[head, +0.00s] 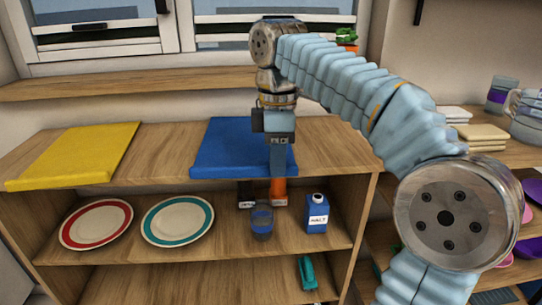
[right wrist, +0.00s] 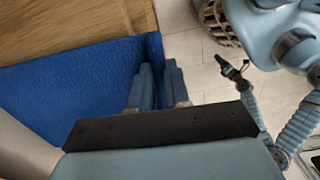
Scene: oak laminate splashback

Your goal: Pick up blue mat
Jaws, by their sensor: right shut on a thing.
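The blue mat (head: 232,148) lies flat on the wooden shelf top, right of its middle. Its front edge and corner also show in the right wrist view (right wrist: 65,90). My right gripper (head: 281,174) points down at the mat's front right edge. In the right wrist view its two fingers (right wrist: 160,87) are close together at the mat's edge, shut on it. The fingers hide the pinched part. A small dark tip (right wrist: 232,68) on a pale blue arm in the right wrist view looks like my left gripper; it is too small to read.
A yellow mat (head: 78,155) lies on the left of the same top. Below stand a red-rimmed plate (head: 96,222), a teal-rimmed plate (head: 177,220), a blue cup (head: 262,222) and a blue malt carton (head: 317,213). An orange thing (head: 279,192) is under my right gripper.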

